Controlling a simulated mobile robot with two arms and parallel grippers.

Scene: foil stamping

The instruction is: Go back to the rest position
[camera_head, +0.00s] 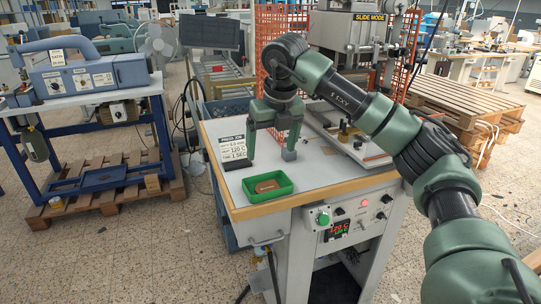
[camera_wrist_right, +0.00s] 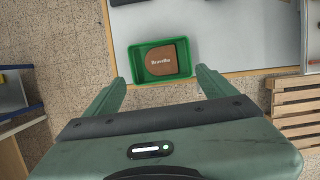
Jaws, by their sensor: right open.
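My right gripper (camera_head: 271,148) is open and empty, above the bench top behind the green tray. Its two fingers are spread apart, pointing down in the head view. In the right wrist view the open gripper (camera_wrist_right: 160,88) shows with one finger on each side of the picture. The green tray (camera_head: 246,196) sits near the bench's front edge and holds a brown piece (camera_head: 267,186). The wrist view shows the tray (camera_wrist_right: 139,66) and the brown piece (camera_wrist_right: 160,66) with dark lettering, beyond the fingertips. My left gripper is not in view.
The stamping machine (camera_head: 352,40) stands at the back right of the bench (camera_head: 325,188). A printed sign (camera_head: 233,151) stands on the left of the bench. A control panel (camera_head: 340,228) is below its front edge. A blue-framed table (camera_head: 85,96) stands at left; pallets (camera_head: 465,100) lie at right.

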